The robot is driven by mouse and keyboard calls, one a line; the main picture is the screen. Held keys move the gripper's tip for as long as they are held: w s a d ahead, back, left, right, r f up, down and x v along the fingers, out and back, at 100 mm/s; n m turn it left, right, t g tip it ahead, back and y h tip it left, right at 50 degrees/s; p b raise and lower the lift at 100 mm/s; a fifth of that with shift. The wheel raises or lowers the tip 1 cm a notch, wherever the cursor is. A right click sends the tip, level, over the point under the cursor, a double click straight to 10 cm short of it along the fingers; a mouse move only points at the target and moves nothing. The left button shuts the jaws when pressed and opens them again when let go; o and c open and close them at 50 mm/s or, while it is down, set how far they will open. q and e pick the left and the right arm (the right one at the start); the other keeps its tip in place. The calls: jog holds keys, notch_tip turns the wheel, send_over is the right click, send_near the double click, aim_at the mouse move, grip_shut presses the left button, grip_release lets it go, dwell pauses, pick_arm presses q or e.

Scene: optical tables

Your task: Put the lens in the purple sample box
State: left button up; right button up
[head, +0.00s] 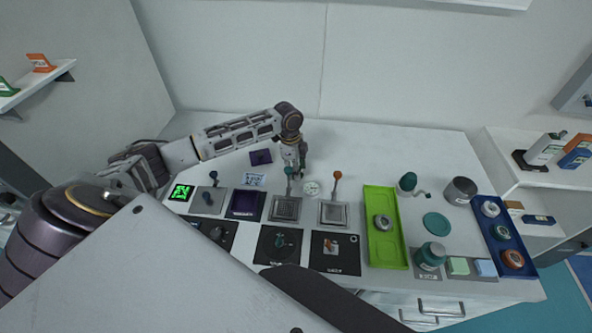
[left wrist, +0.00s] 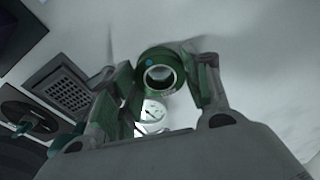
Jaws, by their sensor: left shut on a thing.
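My left gripper (head: 291,181) reaches in over the back middle of the table and is shut on a green ring-shaped lens (left wrist: 158,56). In the left wrist view the lens sits between the two fingers of the gripper (left wrist: 163,88), its round opening facing the camera. In the head view only a small bit of green shows at the fingers. The purple sample box (head: 245,203) lies open on a dark pad, left of and nearer than the gripper. A smaller purple piece (head: 261,157) lies behind it. My right gripper is not in view.
Metal grid plates (head: 286,208) and a white dial (head: 311,188) are below and beside the gripper. A lime tray (head: 381,252) and blue tray (head: 495,213) lie farther right. Black pads line the front.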

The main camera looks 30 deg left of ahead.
pick_arm(q)
jog(key=shift+f, duration=0.45)
jog(key=o, duration=0.7)
jog(key=shift+f, duration=0.1)
jog(key=shift+o, duration=0.2)
notch_tip(320, 180, up, 12)
jog(key=a+b, duration=0.1)
jog(key=shift+s+a, duration=0.15)
jog(key=shift+a, duration=0.1)
jog(key=shift+o, duration=0.2)
